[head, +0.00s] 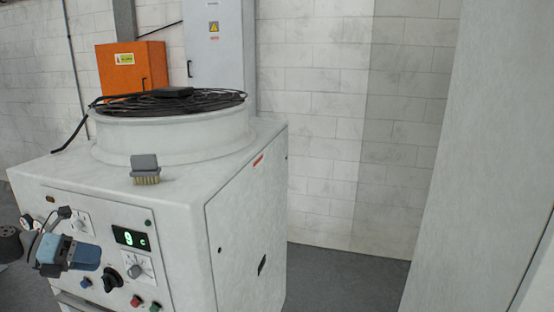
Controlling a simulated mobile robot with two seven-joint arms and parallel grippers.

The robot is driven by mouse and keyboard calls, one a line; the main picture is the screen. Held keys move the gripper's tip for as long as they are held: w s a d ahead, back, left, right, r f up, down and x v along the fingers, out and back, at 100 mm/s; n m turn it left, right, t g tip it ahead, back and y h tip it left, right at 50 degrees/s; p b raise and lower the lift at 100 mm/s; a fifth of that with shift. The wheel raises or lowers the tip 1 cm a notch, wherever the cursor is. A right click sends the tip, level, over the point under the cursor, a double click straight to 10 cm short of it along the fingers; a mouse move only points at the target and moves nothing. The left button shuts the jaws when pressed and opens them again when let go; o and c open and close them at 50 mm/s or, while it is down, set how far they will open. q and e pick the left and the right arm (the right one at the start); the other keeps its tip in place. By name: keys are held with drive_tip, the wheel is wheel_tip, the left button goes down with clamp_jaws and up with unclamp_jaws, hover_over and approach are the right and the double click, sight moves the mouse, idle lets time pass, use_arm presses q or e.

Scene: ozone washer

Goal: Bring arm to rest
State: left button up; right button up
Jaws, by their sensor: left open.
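My left gripper (80,253) is at the lower left of the head view, in front of the control panel (112,240) of a white machine. It is open and I see nothing held in it. It covers part of the panel's left side. My right gripper is out of view.
The white machine (245,225) fills the left half, with a round fan guard (190,103) on top. A grey brush (145,170) with tan bristles rests on its front top edge. An orange box (133,68) and a grey cabinet (218,55) stand behind. Floor (340,280) shows at right.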

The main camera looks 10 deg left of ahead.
use_arm(q)
drive_tip(key=s+d+f+n+t+y+p, duration=0.15)
drive_tip(key=s+d+f+n+t, duration=0.25)
drive_tip(key=f+n, duration=0.65)
drive_tip(key=s+d+f+n+t+y, duration=0.3)
drive_tip(key=s+d+f+n+t, duration=0.1)
drive_tip(key=f+n, duration=0.6)
drive_tip(key=s+d+f+n+g+y, duration=0.1)
drive_tip(key=s+d+f+n, duration=0.2)
drive_tip(key=d, duration=0.4)
drive_tip(key=s+d+f+n+g+y, duration=0.1)
drive_tip(key=s+d+f+n, duration=0.3)
drive_tip(key=d+n, duration=0.2)
drive_tip(key=s+d+f+n+g+y+p, duration=0.1)
drive_tip(key=s+d+f+n+g, duration=0.1)
drive_tip(key=d, duration=0.7)
drive_tip(key=shift+s+d+f+n, duration=0.3)
drive_tip(key=shift+s+f+n, duration=0.6)
drive_tip(key=shift+n, duration=0.35)
drive_tip(key=shift+w+y, duration=0.15)
drive_tip(key=shift+y, duration=0.1)
